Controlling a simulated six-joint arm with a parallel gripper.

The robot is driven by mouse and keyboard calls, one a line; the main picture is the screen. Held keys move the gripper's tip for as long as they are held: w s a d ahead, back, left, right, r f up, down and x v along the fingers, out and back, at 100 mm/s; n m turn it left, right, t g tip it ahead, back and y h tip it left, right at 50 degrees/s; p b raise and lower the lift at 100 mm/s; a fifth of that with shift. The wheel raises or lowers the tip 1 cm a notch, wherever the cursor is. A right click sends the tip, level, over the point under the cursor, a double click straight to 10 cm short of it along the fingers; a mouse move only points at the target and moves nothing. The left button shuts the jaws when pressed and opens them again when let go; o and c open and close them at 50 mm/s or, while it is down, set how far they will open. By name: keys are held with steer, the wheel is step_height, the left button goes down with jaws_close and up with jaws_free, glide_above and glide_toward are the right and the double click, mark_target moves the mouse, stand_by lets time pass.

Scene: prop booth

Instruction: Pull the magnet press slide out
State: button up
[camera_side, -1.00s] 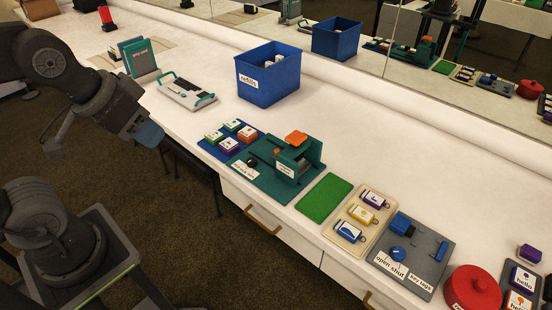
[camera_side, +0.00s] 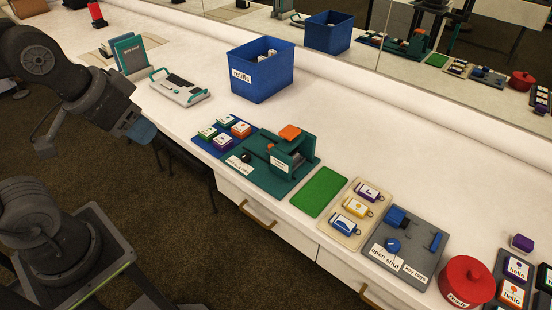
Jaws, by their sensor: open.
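The magnet press (camera_side: 292,158) is a dark green block on a green base (camera_side: 262,178), with an orange piece (camera_side: 290,132) on top and a white label on its front. A small black knob (camera_side: 246,157) sits on the base at the left of the press, close to a white label. I cannot tell how far the slide is in or out. My gripper (camera_side: 142,131) hangs at the counter's front edge, left of the press and well apart from it. Its fingers are too small and dark to make out, and I see nothing held.
A blue tray (camera_side: 211,149) with several small blocks adjoins the press base. A green mat (camera_side: 321,192), a beige tray (camera_side: 353,230) and a grey key tags board (camera_side: 400,265) lie to the right. A blue bin (camera_side: 260,85) stands behind. The counter between is clear.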

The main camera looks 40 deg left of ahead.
steer(key=shift+o, duration=0.2)
steer(key=shift+w+r, duration=0.1)
steer(key=n+g+h, duration=0.5)
steer(key=n+g, duration=0.1)
steer(key=n, duration=1)
glide_above(270, 145)
steer(key=a, duration=0.5)
step_height(270, 145, down, 18)
steer(key=shift+y, duration=0.3)
steer(key=x, duration=1.2)
steer(key=shift+w+d+f, duration=0.15)
steer(key=shift+w+f, duration=0.15)
steer(key=shift+c, duration=0.2)
jaws_close()
